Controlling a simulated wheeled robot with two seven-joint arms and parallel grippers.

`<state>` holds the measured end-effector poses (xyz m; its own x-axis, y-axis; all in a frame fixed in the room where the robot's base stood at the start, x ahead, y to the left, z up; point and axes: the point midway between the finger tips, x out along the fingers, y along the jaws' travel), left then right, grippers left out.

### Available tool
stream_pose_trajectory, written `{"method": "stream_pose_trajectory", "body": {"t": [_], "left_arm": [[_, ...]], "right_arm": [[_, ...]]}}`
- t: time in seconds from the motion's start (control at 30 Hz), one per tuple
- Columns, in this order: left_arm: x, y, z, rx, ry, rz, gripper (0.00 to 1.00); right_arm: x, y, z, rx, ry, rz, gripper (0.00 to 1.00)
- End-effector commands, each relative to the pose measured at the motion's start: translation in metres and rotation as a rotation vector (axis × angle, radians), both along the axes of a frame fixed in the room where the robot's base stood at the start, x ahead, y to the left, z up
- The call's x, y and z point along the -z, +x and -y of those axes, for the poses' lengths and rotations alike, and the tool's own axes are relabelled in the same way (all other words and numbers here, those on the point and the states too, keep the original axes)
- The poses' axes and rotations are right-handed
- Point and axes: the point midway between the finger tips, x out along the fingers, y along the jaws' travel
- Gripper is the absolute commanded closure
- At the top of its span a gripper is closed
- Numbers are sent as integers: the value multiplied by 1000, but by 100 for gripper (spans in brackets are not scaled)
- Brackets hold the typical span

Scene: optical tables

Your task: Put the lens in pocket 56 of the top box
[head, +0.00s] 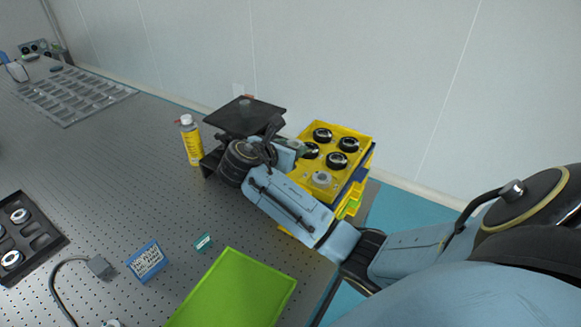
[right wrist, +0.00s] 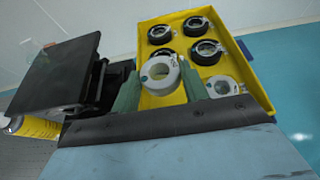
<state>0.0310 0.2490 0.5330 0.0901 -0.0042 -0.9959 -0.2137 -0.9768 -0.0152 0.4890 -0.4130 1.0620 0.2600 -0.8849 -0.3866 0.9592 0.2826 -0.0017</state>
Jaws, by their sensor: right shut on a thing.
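The top box (head: 358,134) is a yellow tray at the top of a stack, holding several black-ringed lenses and a pale-ringed one (head: 322,178). It also shows in the right wrist view (right wrist: 262,88). My right gripper (right wrist: 158,82) is shut on a lens with a white ring and a small label (right wrist: 146,80). The held lens is over the near left part of the box; I cannot tell whether it touches the tray. In the head view my wrist and arm partly hide the box's left side. Pocket numbers are not readable. My left gripper is not in view.
A grey compartment tray (head: 75,95) is far left.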

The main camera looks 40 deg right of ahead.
Motion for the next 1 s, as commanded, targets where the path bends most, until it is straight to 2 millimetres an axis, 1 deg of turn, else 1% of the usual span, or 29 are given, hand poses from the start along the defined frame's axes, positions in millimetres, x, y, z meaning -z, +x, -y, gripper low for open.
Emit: {"method": "stream_pose_trajectory", "body": {"t": [0.03, 0.1, 0.27, 0.5, 0.77, 1.0], "left_arm": [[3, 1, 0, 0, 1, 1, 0], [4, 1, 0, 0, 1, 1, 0], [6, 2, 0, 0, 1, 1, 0], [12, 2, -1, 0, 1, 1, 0], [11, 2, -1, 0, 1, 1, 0], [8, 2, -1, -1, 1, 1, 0]], "right_arm": [[12, -1, 0, -1, 0, -4, 78], [20, 0, 0, -2, -1, -2, 78], [31, 0, 0, -2, 0, 0, 78], [63, 0, -1, -4, 1, -2, 78], [64, 0, -1, -5, 0, 1, 78], [70, 0, -1, -4, 1, -2, 78]]}}
